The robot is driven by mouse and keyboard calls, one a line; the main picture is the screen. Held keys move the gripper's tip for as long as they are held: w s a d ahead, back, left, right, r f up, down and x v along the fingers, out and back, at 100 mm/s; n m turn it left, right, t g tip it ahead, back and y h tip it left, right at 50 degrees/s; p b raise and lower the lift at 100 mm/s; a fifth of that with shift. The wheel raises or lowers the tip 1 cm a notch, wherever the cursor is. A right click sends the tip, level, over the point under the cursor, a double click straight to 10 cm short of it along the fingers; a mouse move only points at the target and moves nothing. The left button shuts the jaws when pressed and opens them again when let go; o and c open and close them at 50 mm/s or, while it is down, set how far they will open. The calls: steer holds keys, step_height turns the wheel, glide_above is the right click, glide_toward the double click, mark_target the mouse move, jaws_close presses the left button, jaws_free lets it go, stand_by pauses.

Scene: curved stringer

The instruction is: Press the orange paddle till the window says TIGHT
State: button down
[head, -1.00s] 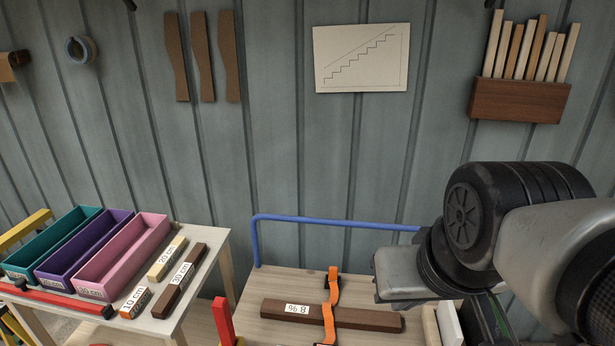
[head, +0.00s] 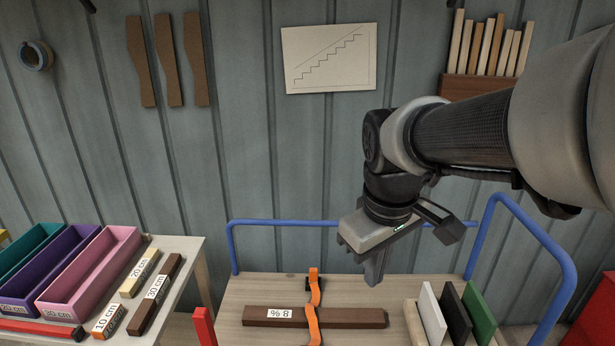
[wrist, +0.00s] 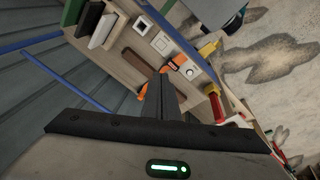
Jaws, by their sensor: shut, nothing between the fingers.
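Orange also shows in the wrist view (wrist: 177,62), near small pale square plates (wrist: 160,43). I cannot tell which orange part is the paddle, and no window wording is legible. My gripper (head: 373,280) points down above the trolley, behind and right of the strap, shut and empty. Its fingers hide part of the beam area in the wrist view.
White, black and green panels (head: 482,312) stand upright at the trolley's right. Blue rails (head: 530,235) rise at its back and right side. A red post (head: 203,325) stands at its left. A side table holds coloured trays (head: 92,268) and labelled blocks (head: 155,292).

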steer(key=w+a+f+n+g+b, duration=0.1)
steer(key=w+a+f+n+g, duration=0.1)
steer(key=f, duration=0.6)
steer(key=w+a+f+n+g+b, duration=0.1)
steer(key=w+a+f+n, duration=0.3)
steer(key=f, duration=0.4)
steer(key=w+a+f+n+g, duration=0.2)
steer(key=w+f+n, duration=0.3)
steer(key=f, duration=0.4)
steer(key=shift+w+a+g+y+b, duration=0.3)
steer(key=shift+a+g+b, duration=0.1)
steer(key=shift+a, duration=0.35)
steer(key=shift+f, duration=0.15)
steer(key=b+x, duration=0.2)
steer(key=x, duration=1.2)
steer(key=shift+b, duration=0.4)
